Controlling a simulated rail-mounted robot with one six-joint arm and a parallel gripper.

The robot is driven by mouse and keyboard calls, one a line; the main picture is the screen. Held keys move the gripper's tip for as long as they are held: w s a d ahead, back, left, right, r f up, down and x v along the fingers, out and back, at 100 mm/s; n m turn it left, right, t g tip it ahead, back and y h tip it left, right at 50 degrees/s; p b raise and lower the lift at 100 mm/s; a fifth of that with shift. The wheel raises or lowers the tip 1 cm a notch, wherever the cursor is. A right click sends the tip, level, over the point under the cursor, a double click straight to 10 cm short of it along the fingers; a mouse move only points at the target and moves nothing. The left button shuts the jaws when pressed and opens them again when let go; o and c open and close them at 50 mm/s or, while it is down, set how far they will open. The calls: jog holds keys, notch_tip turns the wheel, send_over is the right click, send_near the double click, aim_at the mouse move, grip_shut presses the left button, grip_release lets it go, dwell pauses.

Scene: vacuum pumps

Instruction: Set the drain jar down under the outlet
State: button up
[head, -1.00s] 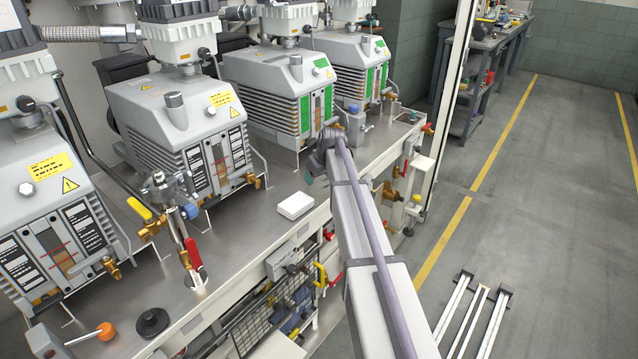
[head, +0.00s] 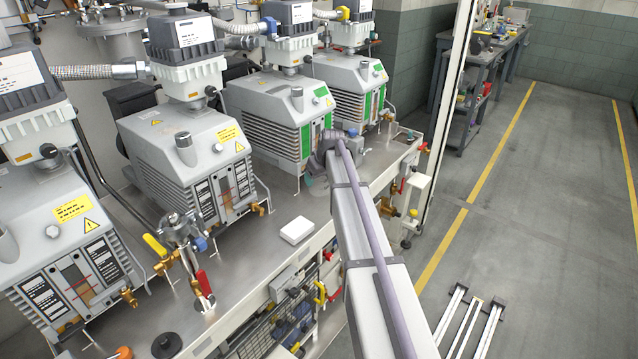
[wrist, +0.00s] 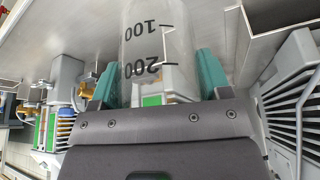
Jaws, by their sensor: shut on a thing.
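The drain jar (wrist: 158,38) is a clear cylinder with black 100 and 200 marks, seen in the wrist view. My gripper (wrist: 158,80) is shut on it, with one teal finger on each side. In the head view a teal part of my gripper (head: 309,181) shows beside the third pump; the jar is hidden there by my arm. Brass outlets stick out from the pumps' fronts, one (head: 258,208) on the second pump and one (head: 129,297) on the nearest pump. I cannot tell which outlet is meant, or whether the jar touches the bench.
The steel bench (head: 240,262) carries the row of pumps. A white box (head: 296,230) lies near its front edge. A valve with a red handle (head: 204,283) and a black round knob (head: 166,345) stand at the left. The floor at right is mostly clear.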

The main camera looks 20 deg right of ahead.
jog(key=shift+f, duration=0.1)
notch_tip(320, 180, down, 10)
jog(key=b, duration=1)
jog(key=shift+f, duration=0.1)
jog(key=shift+r, duration=0.35)
jog(key=shift+f, duration=0.3)
jog(key=o, duration=0.9)
jog(key=shift+r, duration=0.1)
jog(key=shift+o, duration=0.2)
